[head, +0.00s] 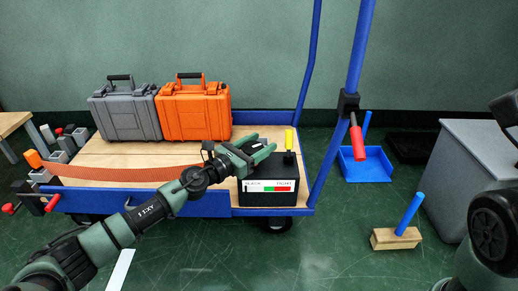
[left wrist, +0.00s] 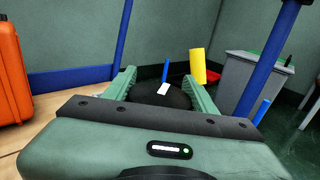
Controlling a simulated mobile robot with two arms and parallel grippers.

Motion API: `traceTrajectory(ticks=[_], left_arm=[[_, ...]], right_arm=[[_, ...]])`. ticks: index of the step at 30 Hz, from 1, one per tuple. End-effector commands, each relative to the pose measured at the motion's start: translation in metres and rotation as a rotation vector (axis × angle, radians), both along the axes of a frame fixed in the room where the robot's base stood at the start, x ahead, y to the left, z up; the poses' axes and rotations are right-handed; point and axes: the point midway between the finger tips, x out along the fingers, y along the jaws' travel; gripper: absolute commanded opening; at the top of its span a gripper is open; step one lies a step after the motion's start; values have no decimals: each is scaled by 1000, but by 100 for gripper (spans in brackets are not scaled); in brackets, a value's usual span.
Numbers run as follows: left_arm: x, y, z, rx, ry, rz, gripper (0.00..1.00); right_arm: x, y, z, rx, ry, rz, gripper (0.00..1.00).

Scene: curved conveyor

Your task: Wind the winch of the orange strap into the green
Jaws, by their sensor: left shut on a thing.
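The orange strap (head: 120,174) lies across the front of the cart deck, from the left edge toward the winch. The winch (head: 273,196) is a black box at the deck's right front corner with a yellow handle (head: 289,139) upright on top. Its gauge (head: 272,188) has white, green and red bands; its pointer is too small to read. My left gripper (head: 262,146) is at the winch top, shut on a black round part (left wrist: 150,95), seen between its fingers in the left wrist view. The yellow handle (left wrist: 198,66) stands beyond the right finger. My right gripper is out of view.
A grey case (head: 125,112) and an orange case (head: 195,112) stand on the deck behind the strap. A blue post with a red handle (head: 357,140) rises right of the winch. A blue dustpan (head: 365,168), a broom head (head: 396,238) and a grey cabinet (head: 480,140) are farther right.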

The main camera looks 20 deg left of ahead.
Motion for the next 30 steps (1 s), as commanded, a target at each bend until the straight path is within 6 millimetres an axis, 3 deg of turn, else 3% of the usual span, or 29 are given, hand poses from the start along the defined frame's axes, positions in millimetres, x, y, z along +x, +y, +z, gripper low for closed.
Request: traceTrajectory(ticks=[11,12,14,25,30], left_arm=[[0,-1,0,-2,1,-5,16],[0,-1,0,-2,1,-4,62],[0,-1,0,-2,1,-4,78],[-3,1,0,-1,0,-3,78],[-22,12,0,1,3,-3,78]], right_arm=[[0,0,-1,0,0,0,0],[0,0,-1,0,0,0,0],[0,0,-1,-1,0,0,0],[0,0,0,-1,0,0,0],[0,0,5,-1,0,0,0]])
